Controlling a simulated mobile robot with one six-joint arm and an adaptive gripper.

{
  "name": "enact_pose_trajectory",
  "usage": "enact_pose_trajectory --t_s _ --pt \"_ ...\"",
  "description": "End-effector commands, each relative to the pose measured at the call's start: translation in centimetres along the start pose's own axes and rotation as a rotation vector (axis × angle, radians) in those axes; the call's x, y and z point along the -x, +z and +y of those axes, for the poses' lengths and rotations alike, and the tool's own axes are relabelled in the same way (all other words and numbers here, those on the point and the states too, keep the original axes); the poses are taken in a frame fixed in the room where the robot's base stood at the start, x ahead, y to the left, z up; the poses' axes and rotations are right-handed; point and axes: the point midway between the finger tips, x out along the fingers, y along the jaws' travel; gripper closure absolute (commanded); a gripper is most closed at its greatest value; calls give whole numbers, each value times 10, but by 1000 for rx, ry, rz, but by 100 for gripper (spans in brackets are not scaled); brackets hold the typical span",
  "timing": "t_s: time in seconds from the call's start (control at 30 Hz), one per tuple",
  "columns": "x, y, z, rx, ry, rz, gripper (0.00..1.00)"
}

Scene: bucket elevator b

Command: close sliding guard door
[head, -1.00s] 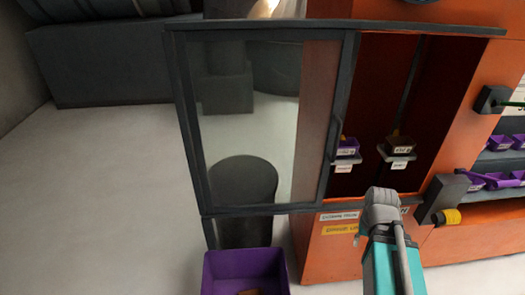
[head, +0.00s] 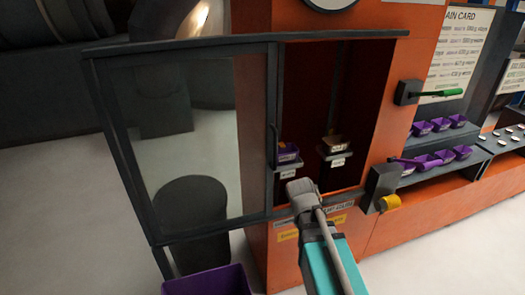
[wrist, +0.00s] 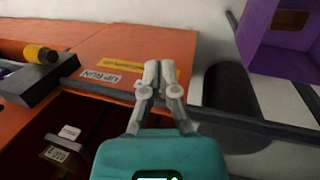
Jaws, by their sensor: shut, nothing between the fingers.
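The sliding guard door (head: 185,125) is a clear pane in a dark frame. It stands to the left of the cabinet opening (head: 312,90), past the orange cabinet's side, and the opening is uncovered. A dark upright handle (head: 274,147) is on the door's right edge. In the head view my wrist hangs in front of the opening's lower edge, right of the handle; the fingers are hidden there. In the wrist view my gripper (wrist: 158,72) is shut and empty, over the dark lower rail (wrist: 190,111). I cannot tell whether it touches anything.
A purple bin (head: 207,282) stands below the door and also shows in the wrist view (wrist: 280,60). Small trays sit on shelves inside the opening. A dark block with a yellow knob (head: 390,202) and a green-handled lever (head: 450,92) project at the right.

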Motion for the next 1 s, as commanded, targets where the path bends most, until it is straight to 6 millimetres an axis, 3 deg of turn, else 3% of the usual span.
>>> enact_pose_trajectory --t_s 0.03,0.27,0.53,0.77,1.0 --pt "6 -13 -1 76 51 -14 100" --pt "37 -53 -4 432 310 -112 100" --pt "93 -103 -24 807 603 -286 100" --pt "154 -143 -59 1069 844 -487 100" --pt "220 -173 -110 1254 1059 -726 100"
